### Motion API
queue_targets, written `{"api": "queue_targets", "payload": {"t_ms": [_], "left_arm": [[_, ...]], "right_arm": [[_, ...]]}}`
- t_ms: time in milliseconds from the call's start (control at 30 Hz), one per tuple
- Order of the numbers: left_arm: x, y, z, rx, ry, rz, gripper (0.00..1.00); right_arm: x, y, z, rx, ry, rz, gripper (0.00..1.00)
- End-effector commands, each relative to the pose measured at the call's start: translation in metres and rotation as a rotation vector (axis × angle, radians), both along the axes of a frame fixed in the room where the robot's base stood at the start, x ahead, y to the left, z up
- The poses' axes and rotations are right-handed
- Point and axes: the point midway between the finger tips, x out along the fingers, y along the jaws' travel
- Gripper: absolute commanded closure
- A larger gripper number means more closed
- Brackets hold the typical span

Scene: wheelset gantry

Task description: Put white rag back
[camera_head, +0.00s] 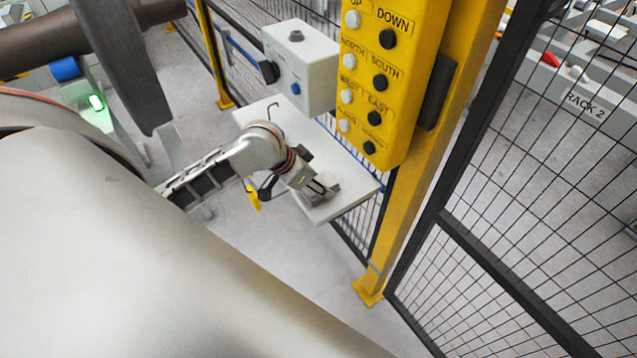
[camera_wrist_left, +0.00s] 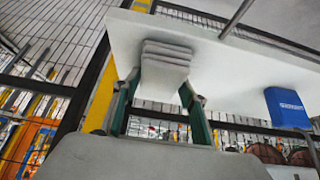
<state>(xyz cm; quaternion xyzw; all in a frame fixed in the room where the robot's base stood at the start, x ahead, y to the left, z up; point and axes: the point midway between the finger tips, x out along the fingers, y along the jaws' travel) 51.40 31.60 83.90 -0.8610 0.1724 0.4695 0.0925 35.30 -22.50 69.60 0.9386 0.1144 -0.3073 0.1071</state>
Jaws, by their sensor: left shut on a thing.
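The white rag (camera_wrist_left: 166,62) is a folded, layered pale grey-white pad between the fingertips of my left gripper (camera_wrist_left: 160,95) in the left wrist view. In the head view my left gripper (camera_head: 318,188) is over the front part of a white shelf (camera_head: 350,193), with the rag (camera_head: 328,182) at its fingers, partly hidden by them. The gripper is shut on the rag. The rag is against or just above the shelf; I cannot tell whether it touches. The shelf also shows in the left wrist view (camera_wrist_left: 225,68). My right gripper is not in view.
A grey switch box (camera_head: 305,62) stands at the shelf's back. A yellow button panel (camera_head: 400,80) and yellow post (camera_head: 405,205) are close on the right. Black mesh fencing (camera_head: 500,230) stands beyond. A blue block (camera_wrist_left: 287,107) is at the shelf edge in the wrist view.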

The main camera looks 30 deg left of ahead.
Motion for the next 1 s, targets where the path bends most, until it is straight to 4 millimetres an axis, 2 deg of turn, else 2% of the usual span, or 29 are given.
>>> {"api": "queue_targets", "payload": {"t_ms": [333, 367, 400, 433, 767, 867, 1000], "left_arm": [[0.000, 0.000, -0.003, 0.000, 0.000, 0.000, 0.75], [0.000, 0.000, -0.003, 0.000, 0.001, 0.000, 0.52], [0.000, 0.000, -0.003, 0.000, 0.001, 0.000, 0.42], [0.000, 0.000, -0.003, 0.000, 0.001, 0.000, 0.41], [0.000, 0.000, -0.002, 0.000, 0.000, 0.000, 0.41], [-0.002, 0.002, 0.003, 0.003, -0.001, -0.001, 0.41], [-0.013, 0.006, 0.020, 0.006, -0.002, -0.004, 0.41]], "right_arm": [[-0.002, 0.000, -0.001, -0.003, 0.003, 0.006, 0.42], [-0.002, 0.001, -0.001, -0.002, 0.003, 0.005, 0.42], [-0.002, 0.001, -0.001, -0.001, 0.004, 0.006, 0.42], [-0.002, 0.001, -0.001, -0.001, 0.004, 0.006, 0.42], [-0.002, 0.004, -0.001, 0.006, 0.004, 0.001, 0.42], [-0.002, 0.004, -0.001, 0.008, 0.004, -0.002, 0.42], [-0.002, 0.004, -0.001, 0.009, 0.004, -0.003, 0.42]]}}
